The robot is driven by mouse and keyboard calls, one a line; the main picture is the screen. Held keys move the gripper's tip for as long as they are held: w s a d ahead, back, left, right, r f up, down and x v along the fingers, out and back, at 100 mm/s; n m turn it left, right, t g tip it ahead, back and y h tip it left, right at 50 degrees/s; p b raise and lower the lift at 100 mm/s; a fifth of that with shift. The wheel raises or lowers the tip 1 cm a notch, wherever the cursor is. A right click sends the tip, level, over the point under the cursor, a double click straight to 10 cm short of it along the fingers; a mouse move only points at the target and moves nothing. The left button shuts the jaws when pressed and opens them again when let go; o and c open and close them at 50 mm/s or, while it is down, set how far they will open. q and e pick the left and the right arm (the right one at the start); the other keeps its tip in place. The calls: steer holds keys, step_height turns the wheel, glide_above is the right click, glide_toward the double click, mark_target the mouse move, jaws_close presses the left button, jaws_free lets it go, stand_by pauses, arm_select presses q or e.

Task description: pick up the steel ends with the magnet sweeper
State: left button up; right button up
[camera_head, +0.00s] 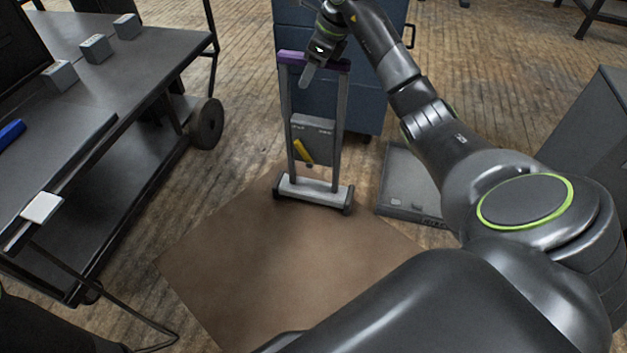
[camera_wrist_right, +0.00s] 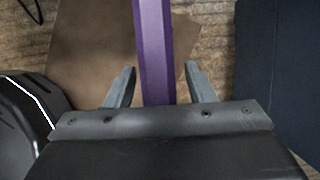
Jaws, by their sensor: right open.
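The magnet sweeper (camera_head: 314,188) stands upright at the far corner of the brown mat, with two grey uprights, a wheeled base and a grey plate with a yellow part (camera_head: 303,151). Its purple top handle (camera_head: 292,57) is at my right gripper (camera_head: 308,78). In the right wrist view the purple handle (camera_wrist_right: 155,50) runs between the two open fingers of the right gripper (camera_wrist_right: 157,88), with a gap on both sides. I cannot make out steel ends on the mat. My left gripper is not in view.
The brown mat (camera_head: 270,270) looks bare. A blue cabinet (camera_head: 360,100) stands close behind the sweeper. A flat grey tray (camera_head: 405,212) lies to its right. A dark cart (camera_head: 130,75) with several grey blocks stands at the left, a wheel near the mat.

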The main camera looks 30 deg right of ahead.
steer(key=shift+f, duration=0.15)
steer(key=c, duration=1)
jaws_close()
steer(key=shift+w+r, duration=0.1)
steer(key=shift+r, duration=0.15)
